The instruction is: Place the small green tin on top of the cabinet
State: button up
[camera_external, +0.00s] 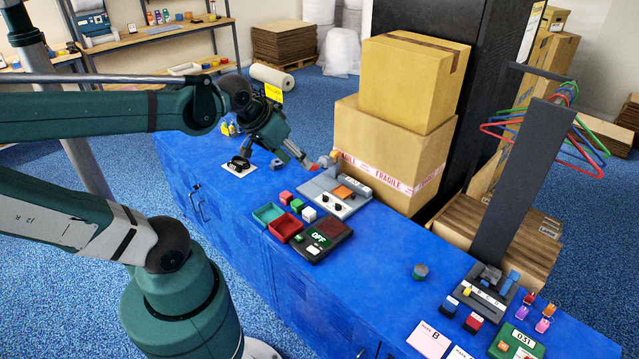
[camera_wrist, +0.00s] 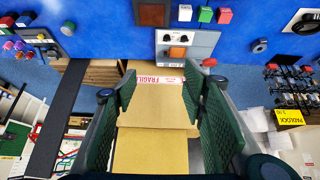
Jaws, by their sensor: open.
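A small grey-green round tin (camera_external: 420,272) stands on the blue worktop, right of centre in the external view. The blue worktop (camera_external: 365,265) tops a long blue cabinet with door handles (camera_external: 196,203). A tall black cabinet (camera_external: 415,14) stands behind the cartons; its top is out of frame. My gripper (camera_external: 318,163) is open and empty above the worktop's far side, well left of the tin. Its fingers also show in the wrist view (camera_wrist: 160,85), spread with cartons beyond.
Two stacked cartons (camera_external: 395,150) stand behind the worktop near my gripper. A grey device (camera_external: 335,195), small bins (camera_external: 284,228) and an OFF panel (camera_external: 323,240) occupy the middle. A dark post with coloured hangers (camera_external: 515,185) rises at right. Worktop around the tin is clear.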

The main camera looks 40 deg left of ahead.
jog(key=shift+s+a+f, duration=0.1)
jog(key=shift+s+a, duration=0.5)
jog(key=shift+s, duration=0.1)
jog(key=shift+c, duration=0.3)
dwell(1.2)
